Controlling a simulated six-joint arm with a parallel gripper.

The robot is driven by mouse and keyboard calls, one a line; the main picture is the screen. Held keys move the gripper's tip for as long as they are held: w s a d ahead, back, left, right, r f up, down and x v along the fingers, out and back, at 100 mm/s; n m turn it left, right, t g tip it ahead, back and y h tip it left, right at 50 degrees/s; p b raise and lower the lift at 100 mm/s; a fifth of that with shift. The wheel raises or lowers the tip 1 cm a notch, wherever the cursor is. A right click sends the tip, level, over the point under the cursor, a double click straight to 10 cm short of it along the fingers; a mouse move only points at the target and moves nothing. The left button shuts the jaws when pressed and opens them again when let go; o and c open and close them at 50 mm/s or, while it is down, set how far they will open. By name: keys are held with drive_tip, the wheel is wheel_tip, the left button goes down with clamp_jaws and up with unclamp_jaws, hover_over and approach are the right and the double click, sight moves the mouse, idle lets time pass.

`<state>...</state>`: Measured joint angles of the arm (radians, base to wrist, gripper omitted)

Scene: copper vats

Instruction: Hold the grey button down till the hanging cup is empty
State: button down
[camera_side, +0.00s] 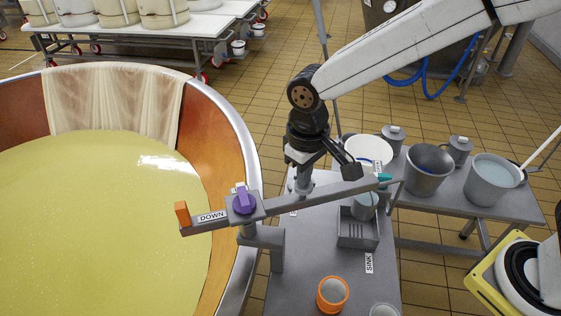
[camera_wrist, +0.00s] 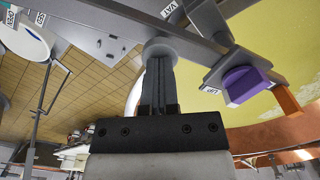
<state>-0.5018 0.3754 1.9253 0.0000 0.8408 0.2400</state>
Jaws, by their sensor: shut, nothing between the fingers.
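My gripper (camera_side: 301,184) is shut and empty, pointing down behind the beam in the side view. In the wrist view its fingers (camera_wrist: 160,82) reach a round grey button (camera_wrist: 161,47); they appear to meet it, but I cannot tell whether it is pressed. The side view hides most of the button behind the beam. The grey beam (camera_side: 320,194) runs from a label reading DOWN to a teal piece (camera_side: 384,177) at its right end. The small grey hanging cup (camera_side: 364,207) is near that end, over the grey sink box (camera_side: 357,236). Its contents are unclear.
A purple knob (camera_side: 242,202) and an orange block (camera_side: 183,213) sit on the beam, left of my gripper. The large copper vat (camera_side: 231,130) holds yellow liquid. An orange-rimmed cup (camera_side: 332,295) stands in front. Grey buckets (camera_side: 428,170) stand on the right bench.

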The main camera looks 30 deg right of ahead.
drive_tip(key=shift+f, duration=0.85)
drive_tip(key=shift+r, duration=0.15)
idle(2.5)
drive_tip(key=shift+r, duration=3.4)
drive_tip(key=shift+m+t, duration=0.5)
drive_tip(key=shift+m, duration=0.2)
drive_tip(key=d+f, duration=0.1)
drive_tip(key=d, duration=0.2)
drive_tip(key=s+d+f, duration=0.1)
drive_tip(key=d, duration=0.2)
drive_tip(key=d+f, duration=0.1)
drive_tip(key=d, duration=0.3)
drive_tip(key=shift+s+f, duration=0.3)
drive_tip(key=shift+f, duration=0.05)
drive_tip(key=s+d+f+m+t, duration=0.1)
drive_tip(key=s+d+f, duration=0.3)
drive_tip(key=s+d, duration=0.3)
drive_tip(key=d, duration=0.3)
drive_tip(key=shift+f+m+t, duration=0.2)
drive_tip(key=shift+m+t, duration=0.1)
